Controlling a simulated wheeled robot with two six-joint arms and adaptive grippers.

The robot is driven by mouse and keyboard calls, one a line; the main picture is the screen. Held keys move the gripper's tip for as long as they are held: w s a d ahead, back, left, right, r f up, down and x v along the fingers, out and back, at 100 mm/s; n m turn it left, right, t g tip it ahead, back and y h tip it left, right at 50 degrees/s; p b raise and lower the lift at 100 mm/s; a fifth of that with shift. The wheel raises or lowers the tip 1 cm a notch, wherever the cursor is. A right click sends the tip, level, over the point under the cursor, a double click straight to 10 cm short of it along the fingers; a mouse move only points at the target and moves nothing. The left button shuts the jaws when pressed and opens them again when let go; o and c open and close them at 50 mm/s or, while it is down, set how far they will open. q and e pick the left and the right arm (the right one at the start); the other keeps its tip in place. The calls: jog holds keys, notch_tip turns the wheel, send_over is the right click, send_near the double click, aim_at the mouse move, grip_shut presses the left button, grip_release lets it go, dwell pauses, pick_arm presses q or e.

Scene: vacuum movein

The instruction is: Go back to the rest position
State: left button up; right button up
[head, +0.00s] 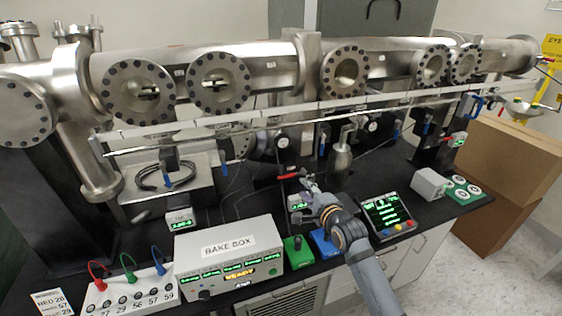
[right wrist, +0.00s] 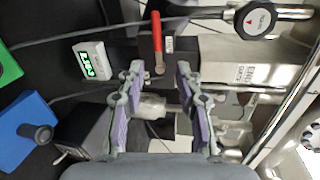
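My right gripper (head: 308,184) reaches in from the lower right of the head view, over the black bench below the steel vacuum tube. In the right wrist view its two purple-padded fingers (right wrist: 159,75) stand apart, with nothing held between them. A red valve handle (head: 291,177) lies just beyond the fingertips; it also shows in the right wrist view (right wrist: 157,38), apart from the pads as far as I can tell. My left gripper is in neither view.
The steel vacuum tube (head: 270,72) with round flanges runs across the back. The white bake box (head: 228,255), a green block (head: 297,252), a blue block (head: 322,240) and a display panel (head: 388,213) line the front of the bench. Cardboard boxes (head: 508,160) stand at the right.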

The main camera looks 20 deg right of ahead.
jog(key=s+f+n+g+h, duration=0.1)
jog(key=s+f+n+g, duration=0.4)
jog(key=s, duration=0.5)
jog(key=s+f+n+g+h, duration=0.1)
jog(key=s+f+n+g, duration=0.2)
jog(key=s+f+n, duration=0.6)
jog(key=s+f+n+g, duration=0.3)
jog(key=s+n+g, duration=0.15)
jog(key=s, duration=0.75)
notch_tip(320, 180, down, 26)
jog(key=s+d+b, duration=0.1)
jog(key=s+d, duration=0.2)
jog(key=s+f+g+b, duration=0.1)
jog(key=s+f+g, duration=0.1)
jog(key=s+f, duration=1.5)
jog(key=shift+s+d+f, duration=0.2)
jog(key=shift+s+d, duration=0.15)
jog(key=shift+s, duration=0.2)
